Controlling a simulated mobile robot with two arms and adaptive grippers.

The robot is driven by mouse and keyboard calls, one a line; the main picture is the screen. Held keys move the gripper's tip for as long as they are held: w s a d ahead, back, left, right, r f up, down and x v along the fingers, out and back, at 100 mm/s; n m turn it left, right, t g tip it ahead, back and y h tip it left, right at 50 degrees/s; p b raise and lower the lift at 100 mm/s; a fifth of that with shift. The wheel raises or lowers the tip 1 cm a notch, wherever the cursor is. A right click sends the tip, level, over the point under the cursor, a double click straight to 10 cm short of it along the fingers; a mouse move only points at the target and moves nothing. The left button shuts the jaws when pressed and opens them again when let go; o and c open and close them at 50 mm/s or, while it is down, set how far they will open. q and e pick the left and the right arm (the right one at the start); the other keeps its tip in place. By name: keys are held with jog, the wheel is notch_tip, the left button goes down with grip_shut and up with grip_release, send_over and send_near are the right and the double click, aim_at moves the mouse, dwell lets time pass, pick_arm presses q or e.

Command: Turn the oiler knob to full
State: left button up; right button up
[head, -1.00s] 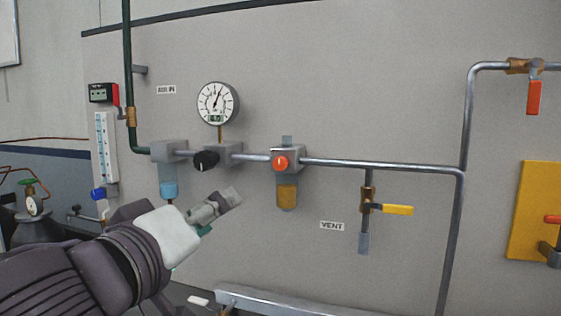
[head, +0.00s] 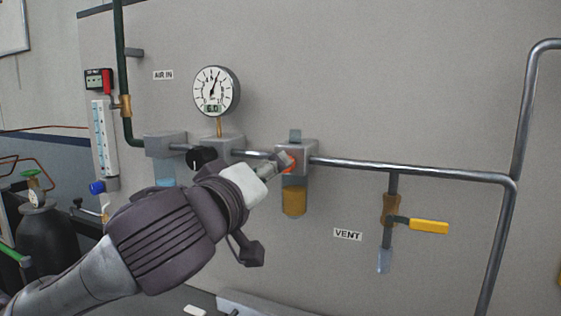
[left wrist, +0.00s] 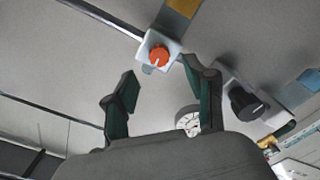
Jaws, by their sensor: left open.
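The oiler is a grey block with an amber bowl (head: 294,201) on the pipe, right of the gauge. Its orange-red knob (head: 291,161) is partly hidden behind my left gripper (head: 276,164) in the head view. In the left wrist view the orange knob (left wrist: 159,57) shows whole, with a pale pointer line, on a light block. My left gripper (left wrist: 160,78) is open and empty, with its two dark green fingers spread apart. The knob lies just beyond the fingertips, between their lines. I cannot tell whether a finger touches it. My right gripper is not in view.
A black regulator knob (head: 203,159) sits left of the oiler, with a round gauge (head: 216,91) above. A steel pipe (head: 410,170) runs right to a yellow-handled vent valve (head: 428,226).

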pick_arm(q)
jog(key=x, duration=0.5)
jog(key=shift+w+p, duration=0.1)
jog(key=shift+p, duration=0.3)
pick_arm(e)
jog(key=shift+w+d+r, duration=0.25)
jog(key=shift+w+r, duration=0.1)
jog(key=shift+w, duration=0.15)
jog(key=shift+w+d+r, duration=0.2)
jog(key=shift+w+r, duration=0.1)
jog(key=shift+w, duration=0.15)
pick_arm(q)
jog(key=shift+c, duration=1)
grip_shut()
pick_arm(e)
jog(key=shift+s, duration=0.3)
